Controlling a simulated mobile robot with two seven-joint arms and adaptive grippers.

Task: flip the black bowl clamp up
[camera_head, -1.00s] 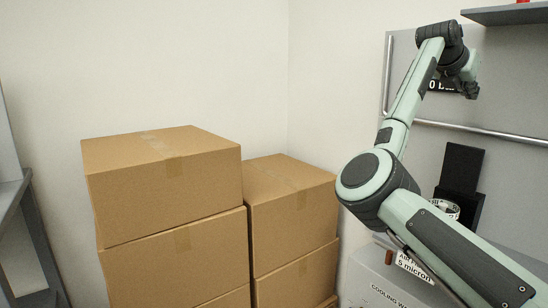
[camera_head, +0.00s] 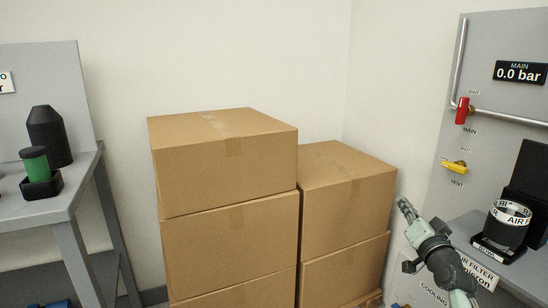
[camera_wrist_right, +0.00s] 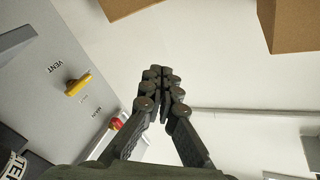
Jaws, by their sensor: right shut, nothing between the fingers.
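At the right of the head view, a black round bowl (camera_head: 505,229) with a white lettered band stands on a small black base on the grey bench. A tall black block (camera_head: 527,190) rises behind it. I cannot tell which part is the bowl clamp or how it is set. My right gripper (camera_head: 402,202) is left of the bowl and clear of it, in front of the boxes and panel. In the right wrist view its fingers (camera_wrist_right: 160,72) are shut together and empty. A lettered band (camera_wrist_right: 13,167) shows at that view's lower left corner. My left gripper is out of view.
Stacked cardboard boxes (camera_head: 228,164) fill the middle. The grey panel (camera_head: 490,45) carries a red MAIN handle (camera_head: 462,111), a yellow VENT handle (camera_head: 454,167) and a pipe. A grey table (camera_head: 60,203) at left holds a black bottle-shaped object (camera_head: 48,137) and a green cylinder (camera_head: 36,166).

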